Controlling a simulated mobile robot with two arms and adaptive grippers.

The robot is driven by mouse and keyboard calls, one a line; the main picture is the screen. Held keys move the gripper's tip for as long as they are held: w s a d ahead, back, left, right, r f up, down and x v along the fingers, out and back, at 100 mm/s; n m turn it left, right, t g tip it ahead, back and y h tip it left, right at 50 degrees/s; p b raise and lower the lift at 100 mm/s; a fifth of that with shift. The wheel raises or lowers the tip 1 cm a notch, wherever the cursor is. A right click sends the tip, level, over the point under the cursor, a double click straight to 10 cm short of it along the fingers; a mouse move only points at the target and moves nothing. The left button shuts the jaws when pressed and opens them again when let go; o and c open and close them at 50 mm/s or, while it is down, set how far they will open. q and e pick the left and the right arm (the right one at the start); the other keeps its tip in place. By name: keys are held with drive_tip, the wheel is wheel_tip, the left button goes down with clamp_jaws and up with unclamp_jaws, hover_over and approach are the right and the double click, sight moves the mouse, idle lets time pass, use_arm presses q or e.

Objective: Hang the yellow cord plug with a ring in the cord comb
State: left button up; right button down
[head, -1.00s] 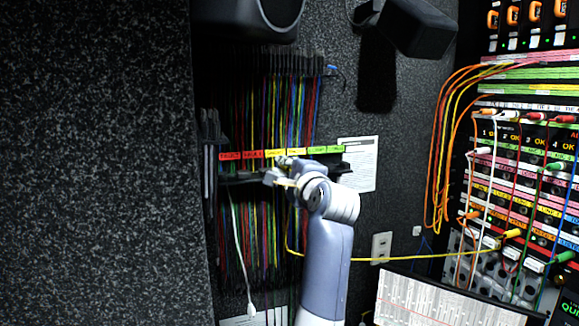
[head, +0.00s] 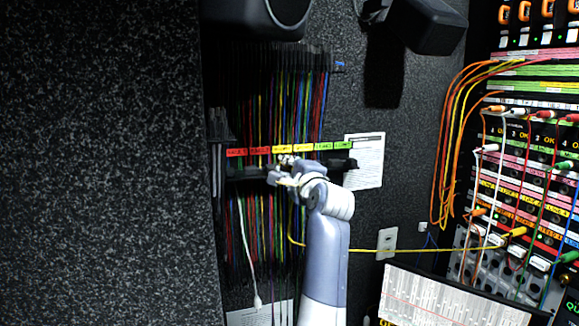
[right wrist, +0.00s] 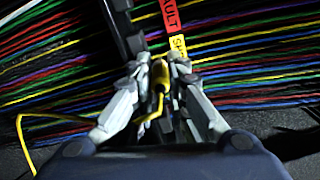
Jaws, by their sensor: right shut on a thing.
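My right gripper (head: 281,174) is at the front of the cord comb (head: 240,172), just below its coloured labels. In the right wrist view the gripper (right wrist: 158,72) is shut on the yellow cord plug (right wrist: 158,82), which stands upright between the fingertips. Its yellow cord (right wrist: 27,118) loops out to the left. In the head view the yellow cord (head: 370,250) drops below the gripper and runs right to the patch panel. I cannot make out the ring clearly. Whether the plug touches the comb is hidden by the fingers. My left gripper is not in view.
Many coloured cords (head: 265,100) hang close together above and below the comb. A patch panel (head: 520,170) with plugged cords is at the right. A white sheet (head: 367,162) is on the wall, and a tilted printed board (head: 440,298) stands at lower right.

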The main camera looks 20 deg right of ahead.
drive_tip(key=shift+p, duration=0.4)
idle(0.3)
drive_tip(key=c, duration=1.7)
unclamp_jaws()
drive_tip(key=shift+o, duration=1.1)
drive_tip(key=shift+s, duration=0.1)
drive_tip(key=o, duration=1.1)
drive_tip(key=shift+w+f, duration=0.1)
drive_tip(key=shift+w, duration=0.15)
drive_tip(key=shift+s, duration=0.2)
